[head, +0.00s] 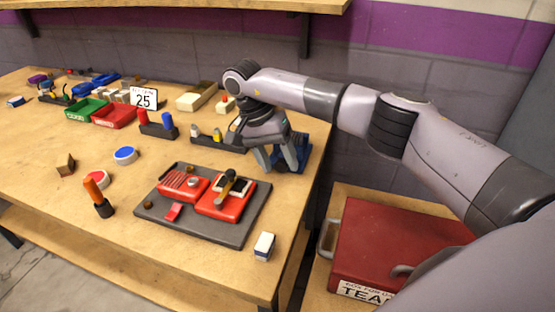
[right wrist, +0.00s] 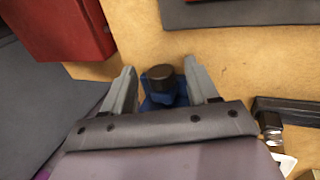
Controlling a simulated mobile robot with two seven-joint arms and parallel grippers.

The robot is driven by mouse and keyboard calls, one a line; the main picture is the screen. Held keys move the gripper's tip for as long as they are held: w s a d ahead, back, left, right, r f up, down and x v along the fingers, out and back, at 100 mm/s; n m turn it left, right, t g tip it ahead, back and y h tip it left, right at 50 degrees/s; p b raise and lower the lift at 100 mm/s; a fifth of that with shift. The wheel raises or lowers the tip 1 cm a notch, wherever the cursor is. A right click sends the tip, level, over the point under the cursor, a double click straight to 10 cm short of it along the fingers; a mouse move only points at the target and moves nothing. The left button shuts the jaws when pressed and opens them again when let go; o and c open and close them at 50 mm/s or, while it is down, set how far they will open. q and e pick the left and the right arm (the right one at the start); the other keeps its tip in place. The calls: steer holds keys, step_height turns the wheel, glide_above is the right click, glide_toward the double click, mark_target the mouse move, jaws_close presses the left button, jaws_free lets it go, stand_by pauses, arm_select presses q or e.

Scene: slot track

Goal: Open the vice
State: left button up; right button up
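The blue vice (head: 303,148) stands at the right edge of the workbench, partly hidden behind my right gripper (head: 279,165). In the right wrist view, the vice (right wrist: 157,98) shows between the two fingers of the gripper (right wrist: 161,68). A dark round end (right wrist: 161,77) of the vice points towards the fingertips. The fingers are apart, with a gap visible on both sides of the vice. Whether a finger touches it cannot be told. The vice's jaws are hidden, so how far they are open cannot be told. My left gripper is not in view.
A dark mat (head: 160,207) with red parts lies left of the gripper. A small white-and-blue block (head: 264,246) stands near the bench edge. A dark holder (head: 221,143) with small tools is close by. A red toolbox (head: 395,245) sits lower, right of the bench.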

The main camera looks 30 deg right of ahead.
steer(key=v, duration=0.7)
stand_by(0.3)
